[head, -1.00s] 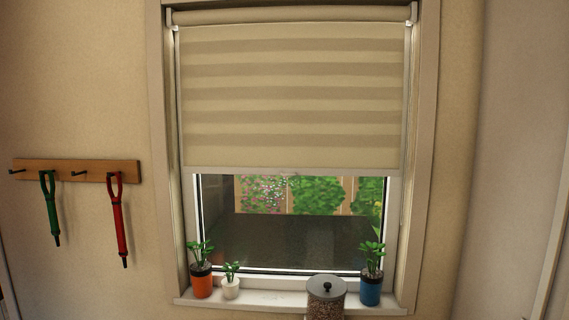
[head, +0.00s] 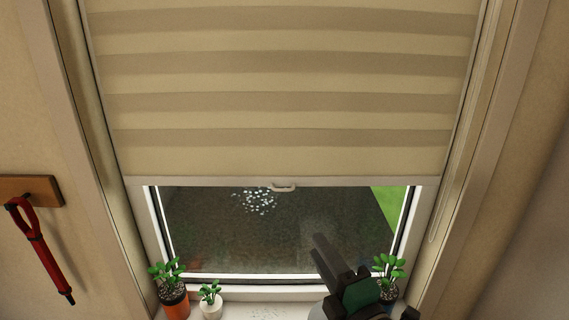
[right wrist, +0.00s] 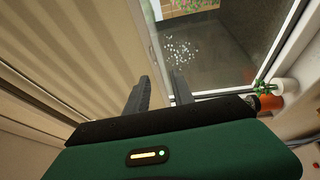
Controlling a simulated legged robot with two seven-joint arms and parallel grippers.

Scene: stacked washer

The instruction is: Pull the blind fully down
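The beige striped blind (head: 285,95) hangs partway down the window in the head view, with open glass below it. Its pale bottom bar (head: 200,182) carries a small handle (head: 283,187) near the middle. My right gripper (head: 321,240) is in front of the lower glass, below and right of the handle and apart from it. In the right wrist view its two fingers (right wrist: 159,85) are spread with nothing between them; the blind (right wrist: 75,50) fills the left side there. My left gripper is not in view.
The sill holds an orange pot (head: 175,304), a white pot (head: 212,307) and a blue pot at the right, partly hidden by my gripper. A wooden rack (head: 45,190) with a red umbrella (head: 40,255) is on the left wall.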

